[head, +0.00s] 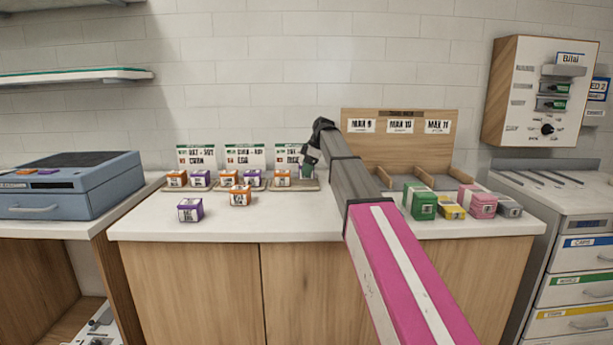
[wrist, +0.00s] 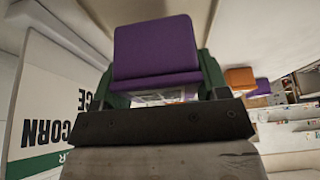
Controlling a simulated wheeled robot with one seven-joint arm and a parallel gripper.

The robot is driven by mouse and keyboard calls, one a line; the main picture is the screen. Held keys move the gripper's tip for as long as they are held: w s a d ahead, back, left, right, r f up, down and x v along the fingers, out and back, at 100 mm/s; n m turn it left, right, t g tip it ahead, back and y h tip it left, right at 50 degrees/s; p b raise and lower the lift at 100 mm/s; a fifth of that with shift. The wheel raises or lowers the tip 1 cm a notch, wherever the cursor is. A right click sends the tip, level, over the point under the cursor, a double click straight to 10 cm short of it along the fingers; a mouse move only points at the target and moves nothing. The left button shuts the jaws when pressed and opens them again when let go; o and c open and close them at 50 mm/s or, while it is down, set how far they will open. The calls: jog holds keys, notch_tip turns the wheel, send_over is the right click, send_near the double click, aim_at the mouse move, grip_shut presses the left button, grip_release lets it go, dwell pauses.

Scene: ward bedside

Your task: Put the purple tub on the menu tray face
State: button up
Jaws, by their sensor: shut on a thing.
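My gripper (head: 309,160) is shut on a purple tub (wrist: 155,45), which sits between its green fingers in the wrist view. In the head view my gripper is above the right-hand menu tray (head: 308,187), in front of its card, and the held tub is mostly hidden. A menu card (wrist: 45,110) with the word CORN shows upside down close beside my gripper in the wrist view. An orange tub (head: 283,178) stands on that right-hand tray. Another purple tub (head: 190,209) stands loose on the counter front.
The left (head: 168,188) and middle (head: 218,187) menu trays hold orange and purple tubs. A loose orange tub (head: 240,199) stands in front. Green (head: 420,203), yellow, pink and grey boxes stand at right by a wooden rack (head: 400,155). The counter's front middle is clear.

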jog(key=shift+f, duration=1.35)
jog(key=o, duration=1.1)
jog(key=shift+f, duration=0.1)
jog(key=v, duration=1.2)
jog(key=shift+s, duration=0.1)
